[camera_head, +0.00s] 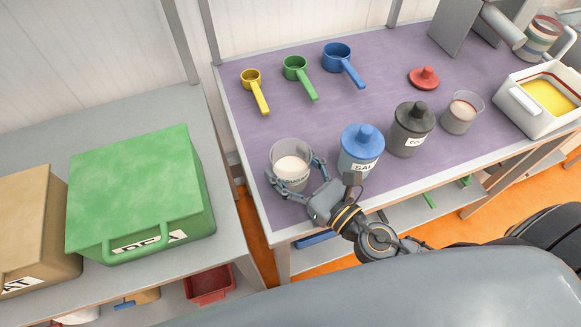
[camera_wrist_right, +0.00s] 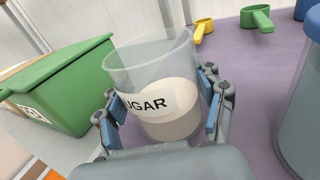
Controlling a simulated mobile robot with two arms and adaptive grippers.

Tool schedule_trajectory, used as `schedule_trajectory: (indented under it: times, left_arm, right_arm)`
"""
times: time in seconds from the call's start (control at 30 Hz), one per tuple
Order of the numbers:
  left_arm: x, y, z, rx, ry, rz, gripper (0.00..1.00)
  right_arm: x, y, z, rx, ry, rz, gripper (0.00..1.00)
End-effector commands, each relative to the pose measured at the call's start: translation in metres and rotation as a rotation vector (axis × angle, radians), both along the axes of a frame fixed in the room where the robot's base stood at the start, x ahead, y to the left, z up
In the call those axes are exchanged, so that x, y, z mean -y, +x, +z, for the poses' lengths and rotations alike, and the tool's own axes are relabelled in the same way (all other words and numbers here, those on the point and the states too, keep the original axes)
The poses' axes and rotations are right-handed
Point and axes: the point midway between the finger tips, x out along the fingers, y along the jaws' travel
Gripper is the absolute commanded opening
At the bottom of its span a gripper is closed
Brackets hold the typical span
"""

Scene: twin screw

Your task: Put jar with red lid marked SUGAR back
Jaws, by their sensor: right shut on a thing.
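The clear SUGAR jar (camera_head: 290,158), without a lid on it and partly filled with white contents, stands upright at the near left corner of the purple table. My right gripper (camera_head: 294,183) is shut around its sides. In the right wrist view the SUGAR label faces me on the jar (camera_wrist_right: 150,70), and my gripper's fingers (camera_wrist_right: 165,115) press on both sides. A red lid (camera_head: 424,77) lies on the table toward the right, apart from the jar. I cannot tell whether the jar touches the table. My left gripper is not in view.
A blue-lidded jar (camera_head: 360,150) stands just right of my gripper, then a dark jar (camera_head: 411,130) and an open clear jar (camera_head: 462,113). Yellow, green and blue scoops (camera_head: 337,57) lie behind. A green box (camera_head: 140,185) stands on the left shelf. Middle purple surface (camera_head: 330,110) is free.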

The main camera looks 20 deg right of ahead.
Motion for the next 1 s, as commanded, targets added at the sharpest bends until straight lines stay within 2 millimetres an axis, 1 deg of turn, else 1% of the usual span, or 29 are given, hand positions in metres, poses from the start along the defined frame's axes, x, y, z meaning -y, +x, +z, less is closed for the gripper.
schedule_trajectory:
  times: [0.2,0.33,0.37,0.4,0.47,0.77,0.9,1.0]
  left_arm:
    - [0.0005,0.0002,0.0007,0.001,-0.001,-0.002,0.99]
    - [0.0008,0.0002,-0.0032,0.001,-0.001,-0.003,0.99]
    - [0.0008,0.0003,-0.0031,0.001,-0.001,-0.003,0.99]
    - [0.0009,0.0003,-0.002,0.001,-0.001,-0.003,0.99]
    - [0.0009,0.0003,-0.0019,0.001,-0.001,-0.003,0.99]
    - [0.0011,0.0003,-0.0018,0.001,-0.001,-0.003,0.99]
    - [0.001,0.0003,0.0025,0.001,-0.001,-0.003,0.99]
    - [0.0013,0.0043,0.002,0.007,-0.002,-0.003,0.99]
  right_arm:
    - [0.0001,0.0001,0.0017,0.002,0.0,0.0,0.31]
    - [0.0001,-0.0001,-0.0026,0.002,0.0,0.0,0.31]
    - [0.0001,-0.0002,-0.0031,0.001,-0.001,0.0,0.71]
    - [0.0001,-0.0002,-0.002,0.001,-0.001,0.0,0.79]
    - [0.0001,-0.0002,-0.002,0.0,-0.001,0.0,0.91]
    - [0.0001,-0.0003,-0.0019,0.0,0.0,0.0,0.91]
    - [0.0001,-0.0003,0.0028,0.001,-0.001,0.0,0.91]
    - [0.0025,0.0034,0.0012,0.0,-0.001,0.001,0.91]
